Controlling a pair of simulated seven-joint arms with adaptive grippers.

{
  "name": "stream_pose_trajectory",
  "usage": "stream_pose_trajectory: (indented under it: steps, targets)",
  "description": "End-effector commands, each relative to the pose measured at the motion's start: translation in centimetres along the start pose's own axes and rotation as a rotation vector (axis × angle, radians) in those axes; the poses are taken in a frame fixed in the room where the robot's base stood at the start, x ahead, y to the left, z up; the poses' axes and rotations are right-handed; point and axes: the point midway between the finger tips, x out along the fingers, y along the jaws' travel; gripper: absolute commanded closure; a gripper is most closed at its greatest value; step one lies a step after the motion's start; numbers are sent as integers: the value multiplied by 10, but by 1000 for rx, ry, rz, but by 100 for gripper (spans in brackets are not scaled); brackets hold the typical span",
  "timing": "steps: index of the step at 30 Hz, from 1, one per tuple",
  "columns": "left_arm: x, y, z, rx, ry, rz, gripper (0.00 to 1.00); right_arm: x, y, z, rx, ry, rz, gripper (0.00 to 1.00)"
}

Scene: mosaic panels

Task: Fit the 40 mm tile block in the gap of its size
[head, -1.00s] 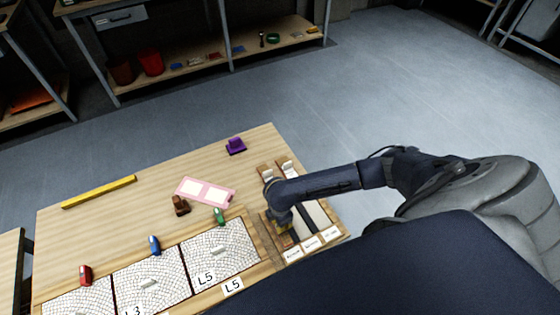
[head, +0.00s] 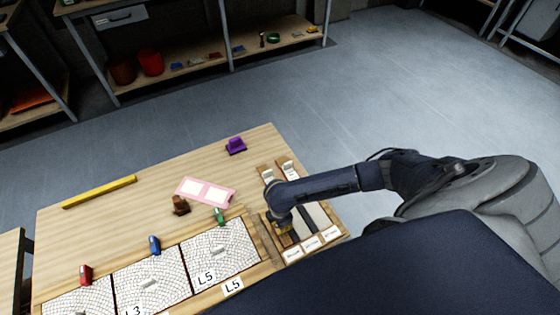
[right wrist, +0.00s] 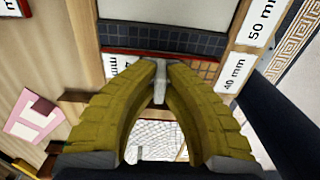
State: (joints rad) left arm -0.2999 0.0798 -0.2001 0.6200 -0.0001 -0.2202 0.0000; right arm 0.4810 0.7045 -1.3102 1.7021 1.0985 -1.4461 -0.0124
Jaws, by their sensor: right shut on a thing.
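My right gripper (right wrist: 160,72) is shut on a pale grey upright handle (right wrist: 159,85) of a block, seen in the right wrist view. The block's body below is mostly hidden by the fingers; a strip of terracotta tiles (right wrist: 207,70) with a red edge shows beside them. The label "40 mm" (right wrist: 235,75) lies to the right of the fingertips, and "50 mm" (right wrist: 263,20) is farther up. In the head view my right gripper (head: 284,230) is over the front part of the slotted wooden tray (head: 343,229). I cannot tell whether the block is seated. My left gripper is not in view.
Pale-handled blocks (head: 287,166) stand at the tray's back. Left of the tray are mosaic panels (head: 225,240), a green piece (head: 219,216), a brown stamp-like piece (head: 180,205), and a pink frame (head: 190,182). A purple piece (head: 236,145) stands near the back edge.

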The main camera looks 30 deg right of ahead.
Motion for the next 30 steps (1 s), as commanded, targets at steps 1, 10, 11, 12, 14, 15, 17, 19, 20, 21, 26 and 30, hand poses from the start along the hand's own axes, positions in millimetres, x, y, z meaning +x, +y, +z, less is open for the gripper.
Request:
stream_pose_trajectory:
  steps: [1,10,11,12,14,15,17,19,20,21,26,30]
  targets:
    - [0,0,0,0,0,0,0,1,0,0,0,0,0,100]
    - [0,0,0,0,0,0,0,4,0,0,1,1,0,73]
    - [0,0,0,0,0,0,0,4,0,0,1,1,0,69]
    - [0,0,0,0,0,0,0,3,0,0,1,1,0,67]
    - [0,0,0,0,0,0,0,4,0,0,0,1,0,67]
    - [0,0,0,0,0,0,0,4,0,0,0,1,0,67]
    - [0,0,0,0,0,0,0,4,0,0,0,0,-1,67]
    - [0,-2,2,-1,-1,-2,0,3,0,0,0,0,0,67]
    - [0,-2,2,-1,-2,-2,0,2,0,0,0,0,0,67]
    - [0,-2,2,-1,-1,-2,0,0,0,0,0,0,0,67]
    - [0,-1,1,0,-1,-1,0,-16,0,0,0,1,1,67]
    - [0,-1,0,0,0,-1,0,-41,1,0,-2,2,3,67]
